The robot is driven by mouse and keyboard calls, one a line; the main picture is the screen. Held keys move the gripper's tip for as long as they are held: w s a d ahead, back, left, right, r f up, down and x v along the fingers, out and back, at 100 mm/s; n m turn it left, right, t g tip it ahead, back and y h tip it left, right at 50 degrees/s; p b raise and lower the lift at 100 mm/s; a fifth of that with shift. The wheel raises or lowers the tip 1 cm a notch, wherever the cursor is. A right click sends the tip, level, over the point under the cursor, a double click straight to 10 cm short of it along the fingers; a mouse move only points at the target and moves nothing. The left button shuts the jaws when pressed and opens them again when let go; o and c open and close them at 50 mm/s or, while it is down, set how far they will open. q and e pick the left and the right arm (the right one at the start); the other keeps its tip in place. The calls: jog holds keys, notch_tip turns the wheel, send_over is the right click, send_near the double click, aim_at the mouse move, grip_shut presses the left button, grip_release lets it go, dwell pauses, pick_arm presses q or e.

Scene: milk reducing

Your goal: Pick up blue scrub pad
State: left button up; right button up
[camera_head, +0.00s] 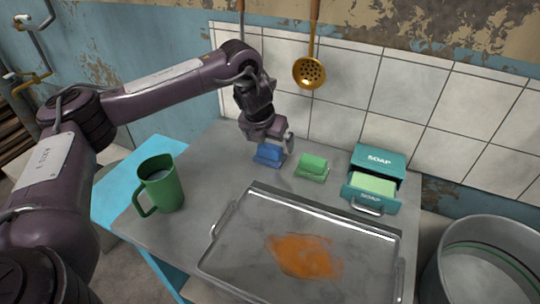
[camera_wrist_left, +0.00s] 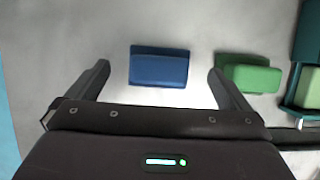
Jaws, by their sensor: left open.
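The blue scrub pad (camera_head: 269,155) lies on the grey counter, left of a green pad (camera_head: 312,167). In the left wrist view the blue scrub pad (camera_wrist_left: 159,68) sits between my two spread fingers, slightly beyond their tips. My left gripper (camera_head: 270,145) is open and empty, close above the pad in the head view. In the left wrist view my left gripper (camera_wrist_left: 160,75) has a finger on each side of the pad with gaps visible. The right finger is close to the green pad (camera_wrist_left: 250,75). My right gripper is not in view.
A teal soap box (camera_head: 378,160) with an open drawer stands right of the pads. A metal tray (camera_head: 240,230) with an orange stain lies in front. A green mug (camera_head: 163,185) stands at left. A tiled wall (camera_head: 350,80) rises behind, with a hanging ladle (camera_head: 309,72).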

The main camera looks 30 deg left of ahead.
pick_arm(q)
jog(key=x, duration=0.4)
jog(key=shift+s, duration=0.25)
jog(key=shift+w+f, duration=0.25)
jog(key=shift+f, duration=0.3)
jog(key=c, duration=1)
pick_arm(e)
jog(key=shift+s, duration=0.35)
pick_arm(q)
jog(key=shift+r, duration=0.15)
notch_tip(320, 180, up, 9)
jog(key=shift+f, duration=0.15)
notch_tip(320, 180, up, 7)
jog(key=p, duration=0.3)
notch_tip(320, 180, up, 4)
jog(key=p, duration=0.1)
send_over(270, 146)
jog(key=shift+w, duration=0.35)
pick_arm(e)
jog(key=shift+s+d+r, duration=0.2)
jog(key=shift+s+r, duration=0.5)
jog(key=shift+s, duration=0.1)
jog(key=shift+s+d+r, duration=0.15)
jog(key=shift+s+r, duration=0.55)
jog(key=shift+s, duration=0.1)
